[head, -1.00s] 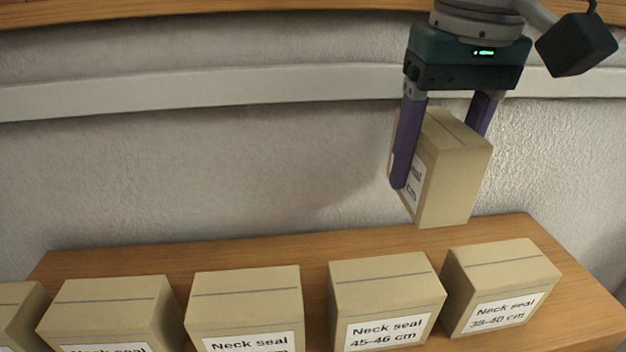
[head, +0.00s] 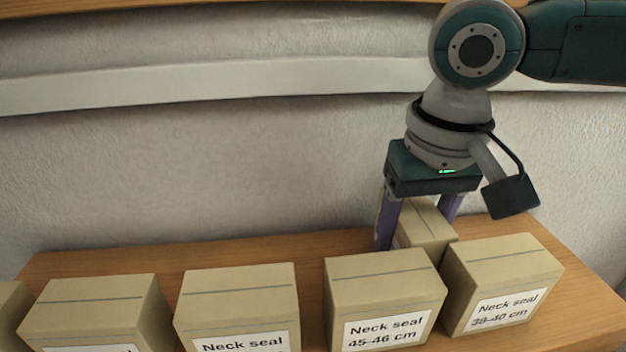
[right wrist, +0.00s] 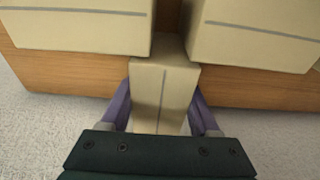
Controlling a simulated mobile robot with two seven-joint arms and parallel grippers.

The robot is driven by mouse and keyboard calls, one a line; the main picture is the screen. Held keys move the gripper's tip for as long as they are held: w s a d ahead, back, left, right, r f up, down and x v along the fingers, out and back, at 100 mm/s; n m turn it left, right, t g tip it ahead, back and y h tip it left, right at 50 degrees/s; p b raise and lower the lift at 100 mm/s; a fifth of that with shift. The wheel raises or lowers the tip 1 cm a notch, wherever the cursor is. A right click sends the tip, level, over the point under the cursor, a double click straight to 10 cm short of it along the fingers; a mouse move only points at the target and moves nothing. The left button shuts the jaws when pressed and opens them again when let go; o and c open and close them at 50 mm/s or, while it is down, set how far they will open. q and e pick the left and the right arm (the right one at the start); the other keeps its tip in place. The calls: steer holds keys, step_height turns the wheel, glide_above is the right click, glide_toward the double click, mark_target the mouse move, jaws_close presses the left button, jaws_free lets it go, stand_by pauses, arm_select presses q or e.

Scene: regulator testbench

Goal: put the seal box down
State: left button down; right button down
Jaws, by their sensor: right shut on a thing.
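My right gripper (head: 419,219) is shut on a tan seal box (head: 424,222), one purple finger on each side. In the head view the held box is low at the back of the shelf, behind the boxes labelled 45-46 cm (head: 385,297) and 38-40 cm (head: 503,285), which hide its lower part. In the right wrist view the held box (right wrist: 165,90) sits between the fingers, close to the gap between two other boxes. I cannot tell whether its base touches the shelf. My left gripper is not in view.
More tan neck seal boxes (head: 238,305) (head: 97,312) stand in a row along the wooden shelf (head: 230,258). A textured wall (head: 200,180) is behind the shelf. Bare wood shows behind the row to the left and at the right end.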

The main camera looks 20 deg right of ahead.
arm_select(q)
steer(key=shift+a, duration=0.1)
arm_select(e)
steer(key=shift+c, duration=0.6)
jaws_free()
